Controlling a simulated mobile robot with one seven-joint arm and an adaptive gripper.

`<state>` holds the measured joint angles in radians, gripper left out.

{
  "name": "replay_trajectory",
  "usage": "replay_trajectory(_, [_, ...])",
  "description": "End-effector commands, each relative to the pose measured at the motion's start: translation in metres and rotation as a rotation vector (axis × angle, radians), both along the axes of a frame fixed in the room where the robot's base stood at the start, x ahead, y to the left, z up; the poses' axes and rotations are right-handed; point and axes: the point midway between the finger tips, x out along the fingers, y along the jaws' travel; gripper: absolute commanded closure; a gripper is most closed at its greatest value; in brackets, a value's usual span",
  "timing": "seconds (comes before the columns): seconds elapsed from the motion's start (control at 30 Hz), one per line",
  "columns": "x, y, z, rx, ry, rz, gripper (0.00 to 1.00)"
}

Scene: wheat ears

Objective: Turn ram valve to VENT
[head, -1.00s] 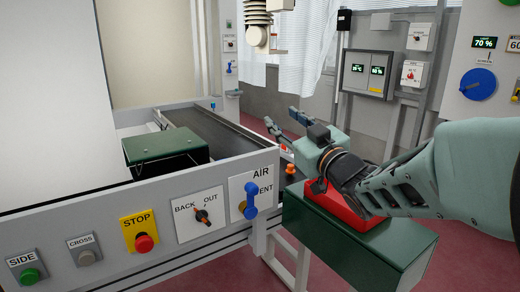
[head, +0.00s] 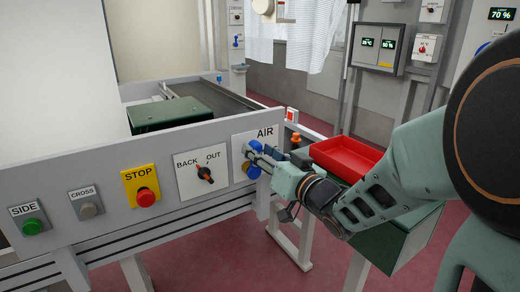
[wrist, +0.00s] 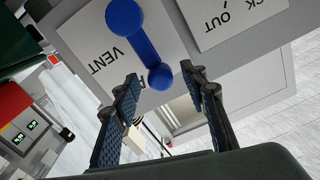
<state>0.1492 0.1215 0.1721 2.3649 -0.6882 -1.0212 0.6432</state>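The ram valve is a blue lever (head: 253,171) on a white plate (head: 240,141) marked AIR, at the right end of the grey panel. In the wrist view the plate is upside down, and the blue lever (wrist: 143,45) runs from a large round end beside VENT to a smaller knob near the partly hidden AIR. My gripper (head: 250,157) is in front of the plate in the head view and covers part of the lever. In the wrist view my gripper (wrist: 162,75) is open, with the knob showing between its fingertips. I cannot tell whether it touches.
Left of the valve are a BACK/OUT switch (head: 205,174), a red STOP button (head: 146,197), a grey CROSS button (head: 88,211) and a green SIDE button (head: 33,227). A red tray (head: 345,158) stands on a green box at right. A dark conveyor (head: 195,106) lies behind the panel.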

Motion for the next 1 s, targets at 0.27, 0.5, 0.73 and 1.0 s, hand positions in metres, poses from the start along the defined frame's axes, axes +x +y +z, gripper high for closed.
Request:
replay_trajectory(0.27, [0.02, 0.014, 0.0, 0.001, -0.001, 0.001, 0.6])
replay_trajectory(0.5, [0.021, 0.014, 0.0, 0.0, 0.0, 0.0, 0.6])
replay_trajectory(0.73, [0.021, 0.014, 0.0, -0.001, -0.001, 0.0, 0.82])
replay_trajectory(1.0, [0.02, 0.014, 0.0, -0.001, -0.001, 0.0, 1.0])
